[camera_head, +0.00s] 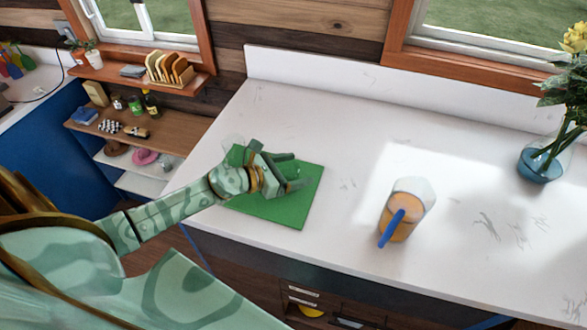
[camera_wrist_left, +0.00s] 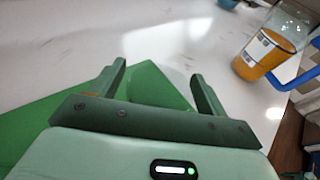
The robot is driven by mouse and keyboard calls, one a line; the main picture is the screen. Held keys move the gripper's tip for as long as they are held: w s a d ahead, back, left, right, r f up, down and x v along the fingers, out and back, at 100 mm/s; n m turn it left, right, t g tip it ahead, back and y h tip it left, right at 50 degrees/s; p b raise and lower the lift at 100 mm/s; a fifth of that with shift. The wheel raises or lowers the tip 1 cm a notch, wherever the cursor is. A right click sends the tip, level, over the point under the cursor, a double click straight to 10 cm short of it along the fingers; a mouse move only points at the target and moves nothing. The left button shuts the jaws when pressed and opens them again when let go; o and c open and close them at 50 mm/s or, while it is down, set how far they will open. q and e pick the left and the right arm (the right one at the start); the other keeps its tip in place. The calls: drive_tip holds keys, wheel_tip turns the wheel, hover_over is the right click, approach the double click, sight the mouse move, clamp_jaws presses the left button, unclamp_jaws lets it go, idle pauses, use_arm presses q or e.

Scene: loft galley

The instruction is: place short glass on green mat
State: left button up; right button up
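The green mat (camera_head: 285,212) lies flat on the white counter, and it also shows in the wrist view (camera_wrist_left: 40,120). A faint clear rounded shape (camera_head: 234,139) shows at the mat's far left corner, behind my left wrist. It looks like a short clear glass, but it is partly hidden and I cannot tell whether it stands on the mat. My right gripper is not in view.
A clear jug of orange liquid with a blue handle (camera_head: 404,214) stands right of the mat; the wrist view shows it too (camera_wrist_left: 266,50). A blue vase of flowers (camera_head: 541,160) is at the far right. Counter between mat and jug is clear. A toast rack (camera_head: 168,68) sits on a shelf.

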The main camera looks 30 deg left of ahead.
use_arm(q)
drive_tip(key=shift+s+a+r, duration=0.15)
drive_tip(key=b+v, duration=0.2)
drive_tip(key=v, duration=0.8)
drive_tip(key=shift+s, duration=0.15)
drive_tip(key=shift+s+a+r, duration=0.25)
drive_tip(key=shift+s+a, duration=0.1)
drive_tip(key=shift+s, duration=0.2)
